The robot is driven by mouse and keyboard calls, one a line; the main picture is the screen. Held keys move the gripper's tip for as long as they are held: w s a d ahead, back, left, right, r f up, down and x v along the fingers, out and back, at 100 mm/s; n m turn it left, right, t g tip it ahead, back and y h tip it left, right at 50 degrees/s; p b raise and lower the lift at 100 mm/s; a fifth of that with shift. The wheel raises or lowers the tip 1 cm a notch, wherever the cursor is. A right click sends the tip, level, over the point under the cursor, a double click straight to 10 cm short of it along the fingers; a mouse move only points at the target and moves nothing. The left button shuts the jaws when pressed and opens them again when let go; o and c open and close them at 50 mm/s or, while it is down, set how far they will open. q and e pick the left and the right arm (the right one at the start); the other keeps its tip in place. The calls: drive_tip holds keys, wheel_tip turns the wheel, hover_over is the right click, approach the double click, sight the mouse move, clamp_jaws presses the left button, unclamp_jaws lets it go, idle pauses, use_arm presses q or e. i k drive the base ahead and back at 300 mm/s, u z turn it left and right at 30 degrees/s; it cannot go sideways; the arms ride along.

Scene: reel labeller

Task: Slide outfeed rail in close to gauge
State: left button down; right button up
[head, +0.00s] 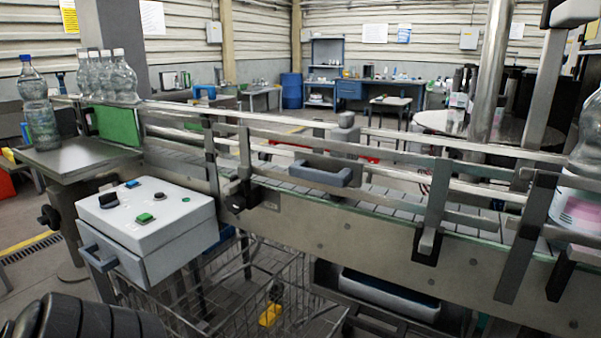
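A conveyor (345,235) runs across the view from the bottles at left to the right edge. Metal guide rails (350,140) run along it on upright brackets (436,200) with black clamps. I cannot tell for sure which length is the outfeed rail. A grey U-shaped handle (322,174) sits at the conveyor's middle, near a grey knob-topped post (345,128); whether either belongs to the gauge is unclear. Neither of my grippers shows. A dark ribbed part at the bottom left looks like my own arm.
A white control box (146,225) with buttons stands in front of the conveyor at left. Clear bottles (112,76) stand at the infeed end, and a large labelled bottle (582,190) at the right edge. A wire basket (270,290) is below.

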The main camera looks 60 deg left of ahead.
sight(322, 172)
drive_tip(key=z, duration=0.1)
drive_tip(key=i, duration=0.65)
drive_tip(key=u, duration=2.25)
